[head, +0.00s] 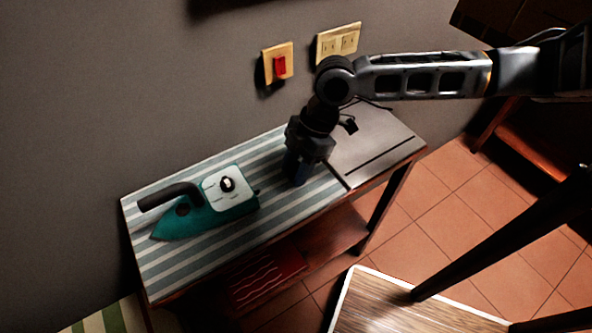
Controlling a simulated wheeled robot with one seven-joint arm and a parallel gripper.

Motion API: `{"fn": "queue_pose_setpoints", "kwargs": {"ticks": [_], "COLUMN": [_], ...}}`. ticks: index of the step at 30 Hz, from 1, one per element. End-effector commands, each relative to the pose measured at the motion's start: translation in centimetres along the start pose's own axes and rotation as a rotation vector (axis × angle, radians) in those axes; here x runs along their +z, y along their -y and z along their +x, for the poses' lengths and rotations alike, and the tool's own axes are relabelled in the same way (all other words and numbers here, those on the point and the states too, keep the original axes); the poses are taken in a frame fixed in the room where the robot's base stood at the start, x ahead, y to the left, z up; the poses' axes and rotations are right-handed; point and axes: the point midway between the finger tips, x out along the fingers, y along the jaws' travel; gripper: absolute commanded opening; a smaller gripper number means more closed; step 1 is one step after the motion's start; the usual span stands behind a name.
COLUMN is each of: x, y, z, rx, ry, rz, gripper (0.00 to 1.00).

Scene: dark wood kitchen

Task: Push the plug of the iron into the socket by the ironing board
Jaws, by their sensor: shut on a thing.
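The teal and white iron (207,205) with a black handle lies on the striped ironing board (160,270), left of my gripper. My gripper (297,178) points down over the right part of the striped cover. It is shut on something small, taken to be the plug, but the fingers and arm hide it. The iron's cord cannot be followed clearly. A cream double socket plate (338,44) is on the wall, above and behind my gripper, partly close to my arm in the picture. The gripper is well apart from the socket.
A red switch on a cream plate (279,64) is left of the socket. The board's grey metal end (375,140) is right of my gripper. A red folded cloth (268,280) lies on the shelf below. A wooden tabletop (390,305) is at the front. Tiled floor is open at right.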

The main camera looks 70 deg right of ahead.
Motion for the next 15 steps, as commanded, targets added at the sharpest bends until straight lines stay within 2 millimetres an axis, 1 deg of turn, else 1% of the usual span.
{"fn": "queue_pose_setpoints", "kwargs": {"ticks": [1,2,10,15], "x": [0.0,0.0,-0.1,-0.5], "y": [0.0,0.0,0.0,0.0], "z": [0.0,0.0,-0.2,-1.3], "rx": [0.0,0.0,0.0,0.0], "ry": [0.0,0.0,0.0,0.0], "rz": [0.0,0.0,0.0,-0.001], "gripper": [0.13,0.11,0.11,0.11]}}
